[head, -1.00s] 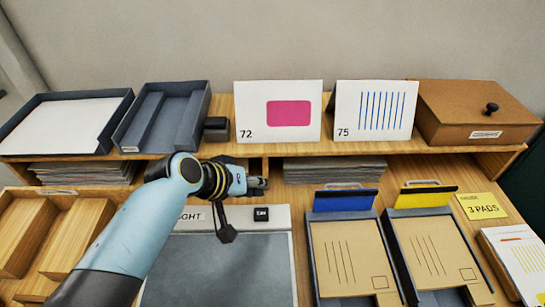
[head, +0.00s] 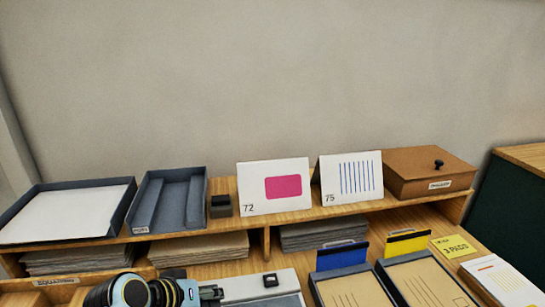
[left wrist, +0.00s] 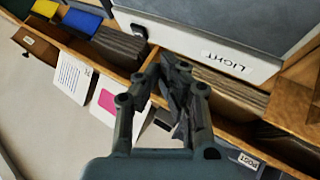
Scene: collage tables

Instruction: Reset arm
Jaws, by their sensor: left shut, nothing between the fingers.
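The left arm is mostly cut off by the bottom edge of the head view. My right gripper is not in view.
The shelf holds grey trays (head: 170,201), cards 72 (head: 255,203) and 75 (head: 335,196), and a brown lidded box (head: 428,172). Paper stacks (head: 195,248) lie below. Two trays with blue (head: 342,256) and yellow (head: 407,243) tabs stand at the right, beside a yellow 3 PADS label (head: 453,247).

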